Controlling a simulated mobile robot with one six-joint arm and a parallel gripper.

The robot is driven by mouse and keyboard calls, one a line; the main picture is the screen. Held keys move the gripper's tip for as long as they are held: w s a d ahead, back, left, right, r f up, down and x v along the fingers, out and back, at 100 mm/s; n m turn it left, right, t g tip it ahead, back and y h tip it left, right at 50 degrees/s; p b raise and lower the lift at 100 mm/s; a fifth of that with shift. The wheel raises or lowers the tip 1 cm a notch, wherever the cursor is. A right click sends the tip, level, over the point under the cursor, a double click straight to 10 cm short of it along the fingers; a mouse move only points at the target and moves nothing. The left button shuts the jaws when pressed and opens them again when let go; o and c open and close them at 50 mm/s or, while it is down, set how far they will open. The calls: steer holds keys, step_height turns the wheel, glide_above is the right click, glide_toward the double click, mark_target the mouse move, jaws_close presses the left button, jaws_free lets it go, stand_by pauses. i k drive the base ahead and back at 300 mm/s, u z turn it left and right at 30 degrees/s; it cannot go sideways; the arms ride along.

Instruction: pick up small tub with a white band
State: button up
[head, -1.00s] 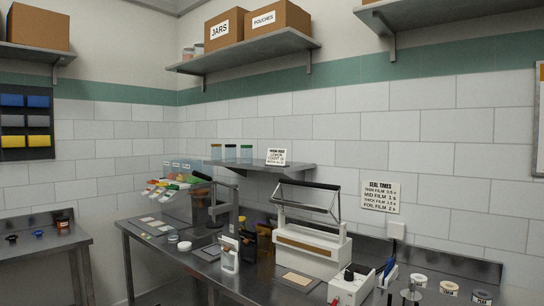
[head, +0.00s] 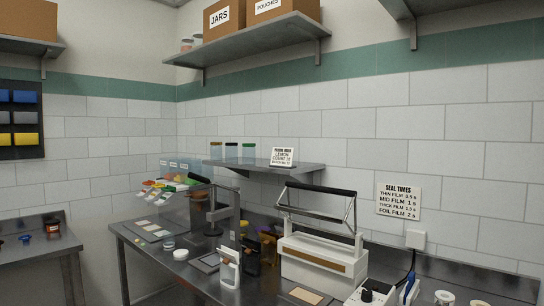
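No tub with a clear white band can be made out. A small round white tub (head: 180,255) stands on the steel bench (head: 135,238), left of the white pouch stand. A second small pale round piece (head: 168,244) sits just behind it. Both are too small to tell any band. A small dark brown jar (head: 52,226) stands on the left side table; its markings are unclear. My gripper is not in view.
A white sealer (head: 322,262) with a raised handle fills the middle of the bench. A clear-sided bin rack (head: 175,200) stands at its left end. A shelf (head: 265,167) with several jars hangs above. The left side table (head: 35,255) is mostly bare.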

mark_target(169, 237)
steer(key=u, duration=0.05)
steer(key=k, duration=1.3)
steer(key=u, duration=0.5)
steer(key=i, duration=0.7)
steer(key=u, duration=1)
steer(key=i, duration=2.9)
steer(key=z, duration=1.15)
steer(key=i, duration=0.45)
steer(key=z, duration=0.3)
steer(key=k, duration=0.75)
steer(key=z, duration=0.35)
steer(key=i, duration=0.25)
steer(key=u, duration=0.2)
